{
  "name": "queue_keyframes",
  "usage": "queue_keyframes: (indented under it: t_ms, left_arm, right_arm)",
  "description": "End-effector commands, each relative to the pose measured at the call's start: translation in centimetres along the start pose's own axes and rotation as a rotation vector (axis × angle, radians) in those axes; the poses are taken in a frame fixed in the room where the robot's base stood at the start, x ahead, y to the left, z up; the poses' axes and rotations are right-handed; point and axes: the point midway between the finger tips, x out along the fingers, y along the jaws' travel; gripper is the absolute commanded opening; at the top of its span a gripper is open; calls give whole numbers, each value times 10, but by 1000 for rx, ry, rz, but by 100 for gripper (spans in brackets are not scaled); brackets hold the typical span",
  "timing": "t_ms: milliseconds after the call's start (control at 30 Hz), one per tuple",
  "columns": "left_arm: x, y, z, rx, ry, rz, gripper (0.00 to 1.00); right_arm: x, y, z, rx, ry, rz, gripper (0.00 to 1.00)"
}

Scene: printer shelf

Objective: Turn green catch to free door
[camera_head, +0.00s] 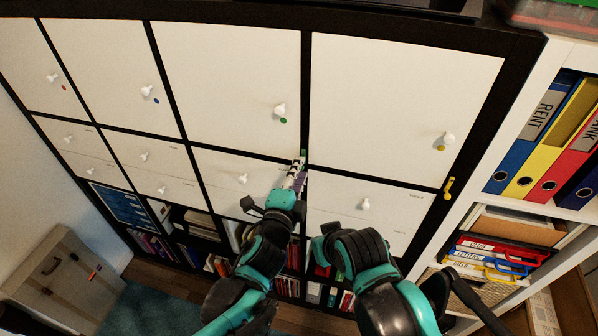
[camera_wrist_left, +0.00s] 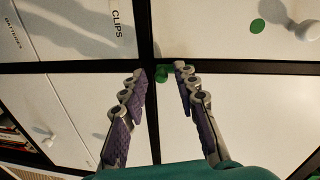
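The green catch (camera_head: 303,153) sits on the dark frame at the lower right of the white door with the green dot (camera_head: 283,120). In the left wrist view the green catch (camera_wrist_left: 162,74) shows between my fingertips, with a bit of green close by the right finger. My left gripper (camera_head: 298,172) reaches up to the catch and partly covers it. In the left wrist view my left gripper (camera_wrist_left: 161,76) is open, one purple-padded finger on each side of the catch. Whether either finger touches it I cannot tell. My right arm is at the lower right; its gripper does not show.
The green-dot door has a white knob (camera_head: 279,109). A yellow catch (camera_head: 449,188) is on the frame at the right. White drawers with knobs (camera_head: 365,204) lie below the doors. An open shelf with binders (camera_head: 530,130) stands at the right.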

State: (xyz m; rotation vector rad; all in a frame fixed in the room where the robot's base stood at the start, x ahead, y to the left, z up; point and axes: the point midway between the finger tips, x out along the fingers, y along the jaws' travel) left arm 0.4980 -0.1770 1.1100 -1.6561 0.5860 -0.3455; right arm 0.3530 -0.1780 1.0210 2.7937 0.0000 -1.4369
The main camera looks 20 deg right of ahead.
Motion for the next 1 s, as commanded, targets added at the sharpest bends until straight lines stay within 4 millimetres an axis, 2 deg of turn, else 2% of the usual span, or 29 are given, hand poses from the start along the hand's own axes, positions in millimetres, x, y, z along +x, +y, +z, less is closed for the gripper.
queue_keyframes:
  t_ms: [367,467,800,1000]
  left_arm:
    - [-5,-1,0,1,2,-1,34]
    - [-17,-1,-1,3,2,-1,34]
    - [-83,0,0,1,2,-1,34]
    - [-108,0,0,2,2,-1,34]
  right_arm:
    - [0,0,0,0,0,0,0]
    - [0,0,0,0,0,0,0]
    - [0,0,0,0,0,0,0]
    - [0,0,0,0,0,0,0]
